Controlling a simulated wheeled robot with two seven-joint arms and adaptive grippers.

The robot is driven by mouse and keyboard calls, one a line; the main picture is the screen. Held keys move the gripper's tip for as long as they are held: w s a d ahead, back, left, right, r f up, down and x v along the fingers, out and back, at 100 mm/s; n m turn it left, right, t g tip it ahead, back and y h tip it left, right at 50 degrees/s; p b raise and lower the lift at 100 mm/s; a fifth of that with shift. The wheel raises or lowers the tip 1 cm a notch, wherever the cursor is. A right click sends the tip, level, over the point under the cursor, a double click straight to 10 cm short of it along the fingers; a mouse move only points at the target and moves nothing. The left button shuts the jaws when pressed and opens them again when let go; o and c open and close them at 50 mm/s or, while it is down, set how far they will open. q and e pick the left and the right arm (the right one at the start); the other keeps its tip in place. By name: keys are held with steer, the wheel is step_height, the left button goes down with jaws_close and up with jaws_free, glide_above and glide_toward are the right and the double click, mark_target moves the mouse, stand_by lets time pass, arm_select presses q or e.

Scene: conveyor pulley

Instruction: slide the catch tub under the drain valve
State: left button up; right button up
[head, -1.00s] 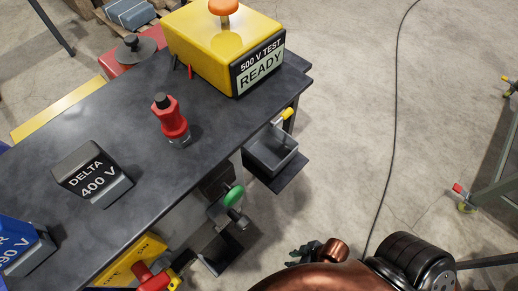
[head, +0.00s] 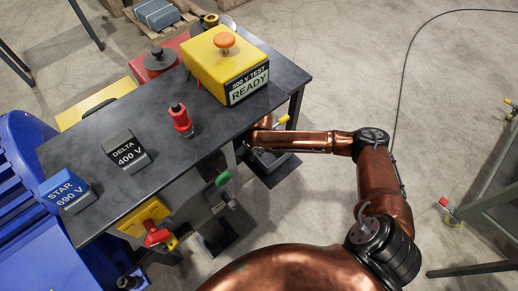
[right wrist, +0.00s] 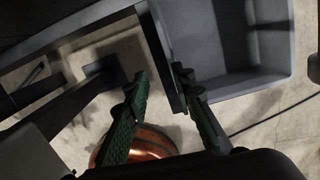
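The catch tub (head: 285,161) is a grey open box on a dark plate beside the bench's right end. My right arm reaches over it and hides part of it. In the right wrist view the tub (right wrist: 225,55) is close. My right gripper (right wrist: 163,75) has its green fingers apart, on either side of the tub's near wall, one inside and one outside. A gap shows between the outer finger and the wall. The drain valve, with a green handle (head: 222,179), is left of the tub at the bench's front side. My left gripper is not in view.
The dark bench (head: 90,160) carries a yellow test box (head: 215,65), a red device (head: 180,118) and two voltage blocks. Another dark plate (head: 216,240) lies below the valve. A yellow switch box with a red handle (head: 156,237) is further left.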

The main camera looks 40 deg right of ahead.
steer(key=shift+w+d+r+n, duration=0.5)
steer(key=shift+w+d+r, duration=0.15)
steer(key=shift+w+d, duration=0.15)
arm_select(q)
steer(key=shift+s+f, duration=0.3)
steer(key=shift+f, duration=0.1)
arm_select(e)
steer(key=shift+f, duration=0.45)
steer(key=b, duration=0.3)
glide_above(255, 163)
step_height(255, 163, down, 6)
steer(key=shift+s+d+f, duration=0.1)
steer(key=shift+f, duration=0.1)
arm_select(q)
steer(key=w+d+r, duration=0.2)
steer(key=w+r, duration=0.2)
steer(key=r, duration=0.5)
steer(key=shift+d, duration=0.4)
arm_select(e)
steer(key=shift+f, duration=0.2)
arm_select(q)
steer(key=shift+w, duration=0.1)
arm_select(e)
steer(key=shift+c, duration=0.2)
jaws_close()
